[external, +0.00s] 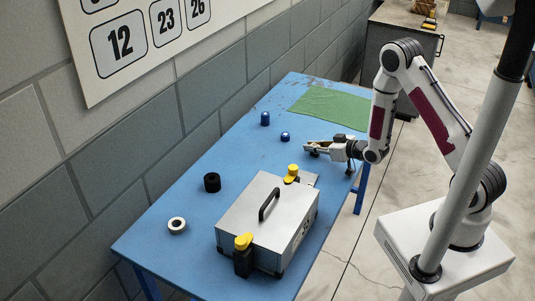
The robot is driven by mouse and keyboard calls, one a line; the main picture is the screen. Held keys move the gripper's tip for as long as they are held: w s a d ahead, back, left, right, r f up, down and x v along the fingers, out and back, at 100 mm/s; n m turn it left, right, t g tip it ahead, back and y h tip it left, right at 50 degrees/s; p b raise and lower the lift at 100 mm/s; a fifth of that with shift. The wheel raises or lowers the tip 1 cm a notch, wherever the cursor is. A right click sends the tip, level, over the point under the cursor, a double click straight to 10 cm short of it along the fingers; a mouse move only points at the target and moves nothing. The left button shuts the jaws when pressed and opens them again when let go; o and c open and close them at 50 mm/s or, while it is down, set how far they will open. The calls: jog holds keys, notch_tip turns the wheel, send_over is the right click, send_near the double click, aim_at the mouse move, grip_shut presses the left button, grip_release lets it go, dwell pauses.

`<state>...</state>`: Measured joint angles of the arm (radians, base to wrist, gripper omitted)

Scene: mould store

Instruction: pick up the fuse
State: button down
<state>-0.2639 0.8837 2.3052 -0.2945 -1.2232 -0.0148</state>
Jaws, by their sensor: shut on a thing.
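My gripper (311,149) is low over the blue table, reaching in from the right, with its fingers pointing left. It is shut on a small pale thing at its fingertips, which I take to be the fuse (308,147). The fingers hide most of it and it is too small to make out clearly. I cannot tell whether it still touches the table top.
A green cloth (331,106) lies at the far end. The left middle is clear.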

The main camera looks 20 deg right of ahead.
jog(key=shift+r, duration=0.2)
jog(key=shift+r, duration=4.8)
jog(key=shift+r, duration=0.1)
